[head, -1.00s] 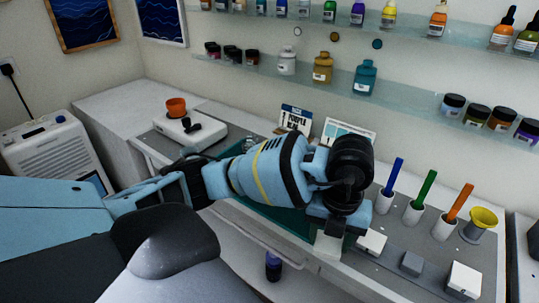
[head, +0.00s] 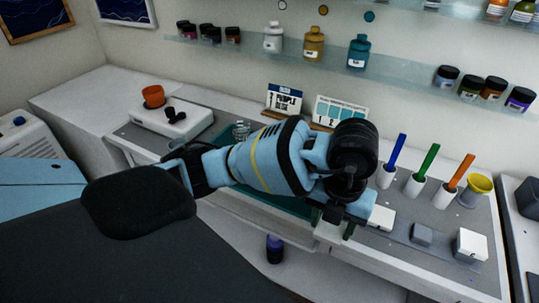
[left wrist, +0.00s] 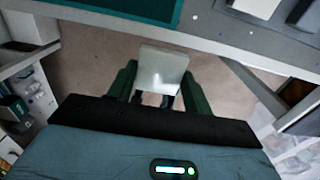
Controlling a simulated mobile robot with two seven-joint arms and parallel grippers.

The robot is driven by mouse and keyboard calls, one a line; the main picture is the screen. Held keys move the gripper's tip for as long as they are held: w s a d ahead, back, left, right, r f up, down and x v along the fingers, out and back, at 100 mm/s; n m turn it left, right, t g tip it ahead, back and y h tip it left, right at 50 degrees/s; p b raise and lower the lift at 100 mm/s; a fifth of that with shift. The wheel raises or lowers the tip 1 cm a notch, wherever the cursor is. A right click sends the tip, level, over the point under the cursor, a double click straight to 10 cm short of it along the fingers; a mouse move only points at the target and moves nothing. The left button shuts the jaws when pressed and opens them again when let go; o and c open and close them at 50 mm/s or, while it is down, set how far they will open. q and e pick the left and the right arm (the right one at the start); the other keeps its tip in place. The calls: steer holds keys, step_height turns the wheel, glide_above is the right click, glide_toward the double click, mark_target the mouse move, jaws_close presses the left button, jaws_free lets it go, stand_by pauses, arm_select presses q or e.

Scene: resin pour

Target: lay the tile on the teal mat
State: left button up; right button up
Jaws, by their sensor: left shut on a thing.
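My left gripper (head: 335,222) is at the front edge of the bench, to the right of the teal mat. In the left wrist view its green fingers (left wrist: 162,88) are shut on a pale square tile (left wrist: 163,66). Floor shows around the tile there, and the bench edge lies beyond it. The teal mat (left wrist: 120,8) shows at the top of that view, apart from the tile. In the head view my left arm covers much of the teal mat (head: 288,206), and I cannot make out the tile. My right gripper is not in view.
A glass jar (head: 241,130) stands behind my arm. A dark bottle (head: 274,248) is below the front edge.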

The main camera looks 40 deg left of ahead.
arm_select(q)
glide_above(292, 194)
steer(key=shift+s+d+f, duration=0.15)
steer(key=shift+d+f, duration=0.2)
steer(key=shift+f, duration=0.35)
steer(key=f, duration=0.2)
steer(key=shift+a+f, duration=0.4)
steer(key=shift+f, duration=0.4)
steer(key=shift+f, duration=0.1)
steer(key=shift+f, duration=0.1)
steer(key=o, duration=1)
